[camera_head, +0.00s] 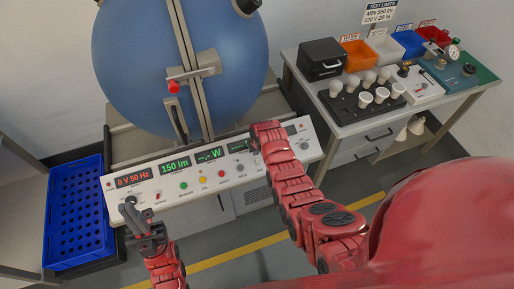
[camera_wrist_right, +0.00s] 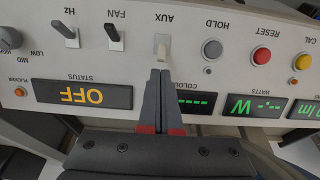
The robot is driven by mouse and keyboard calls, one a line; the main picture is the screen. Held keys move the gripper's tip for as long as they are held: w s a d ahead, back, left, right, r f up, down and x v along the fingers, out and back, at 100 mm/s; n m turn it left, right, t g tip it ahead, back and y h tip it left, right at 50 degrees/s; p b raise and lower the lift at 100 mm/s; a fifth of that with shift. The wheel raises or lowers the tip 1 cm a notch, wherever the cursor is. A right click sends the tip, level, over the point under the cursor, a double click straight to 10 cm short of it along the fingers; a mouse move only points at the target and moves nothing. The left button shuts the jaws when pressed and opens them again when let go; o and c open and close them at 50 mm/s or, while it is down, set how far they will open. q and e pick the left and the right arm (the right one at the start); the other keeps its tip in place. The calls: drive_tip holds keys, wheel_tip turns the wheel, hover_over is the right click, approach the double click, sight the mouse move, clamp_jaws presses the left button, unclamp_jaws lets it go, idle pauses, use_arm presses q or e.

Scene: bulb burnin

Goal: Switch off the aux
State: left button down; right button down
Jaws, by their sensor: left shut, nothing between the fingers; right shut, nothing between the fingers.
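The AUX switch (camera_wrist_right: 162,48) shows in the right wrist view, where the panel appears upside down. It has a pale lever on a grey square plate, and the lever leans toward the picture's bottom. My right gripper (camera_wrist_right: 161,72) is shut and empty, its fingertips right at the lever's end; I cannot tell whether they touch. My left gripper (camera_head: 135,212) is shut at the panel's left end, close to a dark knob.
The STATUS display (camera_wrist_right: 82,94) reads OFF. A large blue sphere (camera_head: 180,60) stands behind the panel, a blue crate (camera_head: 78,215) to the left, a bench with bulbs (camera_head: 365,99) to the right.

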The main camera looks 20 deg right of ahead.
drive_tip(key=shift+x, duration=0.9)
drive_tip(key=shift+s+f+t, duration=0.1)
drive_tip(key=shift+s+t, duration=0.2)
drive_tip(key=shift+t, duration=0.2)
drive_tip(key=shift+t, duration=0.3)
drive_tip(key=shift+s+t+b, duration=0.3)
drive_tip(key=shift+t, duration=0.1)
